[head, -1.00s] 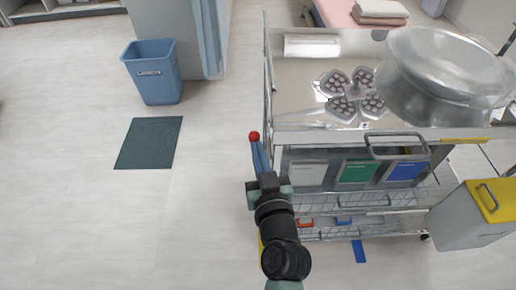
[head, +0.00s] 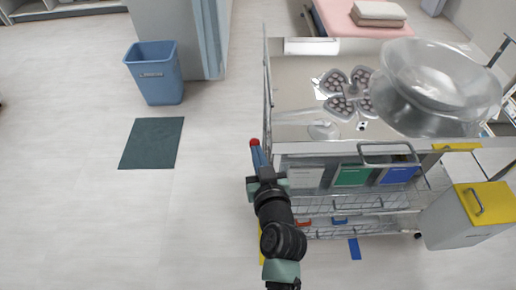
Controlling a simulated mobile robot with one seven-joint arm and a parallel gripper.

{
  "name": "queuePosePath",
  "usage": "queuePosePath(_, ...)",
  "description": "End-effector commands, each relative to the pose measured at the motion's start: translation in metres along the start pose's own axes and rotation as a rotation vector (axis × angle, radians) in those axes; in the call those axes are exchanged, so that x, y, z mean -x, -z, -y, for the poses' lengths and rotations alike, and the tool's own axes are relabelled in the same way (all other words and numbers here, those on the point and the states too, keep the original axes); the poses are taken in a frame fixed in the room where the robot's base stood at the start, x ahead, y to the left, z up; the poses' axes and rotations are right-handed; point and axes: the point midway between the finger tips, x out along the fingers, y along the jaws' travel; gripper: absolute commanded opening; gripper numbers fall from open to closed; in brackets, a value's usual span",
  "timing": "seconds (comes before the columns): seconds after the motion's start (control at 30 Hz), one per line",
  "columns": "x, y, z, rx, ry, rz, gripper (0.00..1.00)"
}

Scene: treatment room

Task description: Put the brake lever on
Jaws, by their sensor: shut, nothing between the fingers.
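A short blue bar with a red tip (head: 256,150) stands out just past my gripper, at the left front corner of the metal trolley (head: 300,132). It looks like the brake lever, but its lower end is hidden behind my gripper. My gripper (head: 265,174) is shut and holds nothing. It is right at the near end of the blue bar; I cannot tell whether they touch. My arm hides part of the trolley's left side.
A shiny bowl (head: 440,88) is at the trolley's right. A grey bin with a yellow lid (head: 484,202) is at its right end. A blue strip (head: 355,249) lies below the trolley.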

Motion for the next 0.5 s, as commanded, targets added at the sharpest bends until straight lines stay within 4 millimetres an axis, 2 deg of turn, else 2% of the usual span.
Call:
queuePosePath(0.03,0.0,0.014,0.0,-0.004,0.0,0.027,0.0)
queuePosePath(0.5,-0.029,0.021,-0.004,-0.053,0.001,0.332,0.0)
